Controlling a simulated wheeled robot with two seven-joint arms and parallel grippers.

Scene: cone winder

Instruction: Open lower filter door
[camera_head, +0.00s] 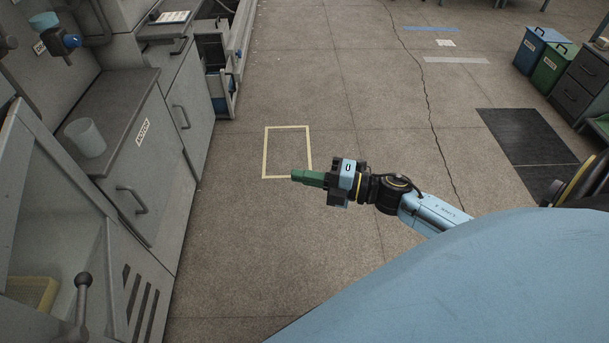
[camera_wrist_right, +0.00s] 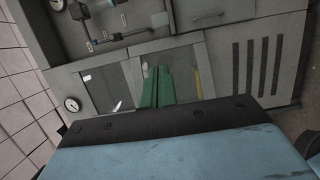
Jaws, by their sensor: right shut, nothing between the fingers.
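The grey machine's front fills the left of the head view. A grey door (camera_head: 136,172) there has a bar handle (camera_head: 132,199) and a small label that seems to read MOTOR; it looks shut. Lower left is a framed opening with a yellow block (camera_head: 32,292) inside, perhaps a filter. I cannot tell which panel is the lower filter door. My right gripper (camera_head: 308,178) has green fingers, shut and empty, over open floor, apart from the machine. In the right wrist view its fingers (camera_wrist_right: 157,88) point at the machine's lower panels and hide part of them. My left gripper is out of view.
A translucent cup (camera_head: 86,138) stands on the machine's worktop. A ball-topped lever (camera_head: 83,285) rises at the lower left. Blue and green bins (camera_head: 548,66) stand at the far right. The floor between machine and gripper is clear, with a taped rectangle (camera_head: 288,127).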

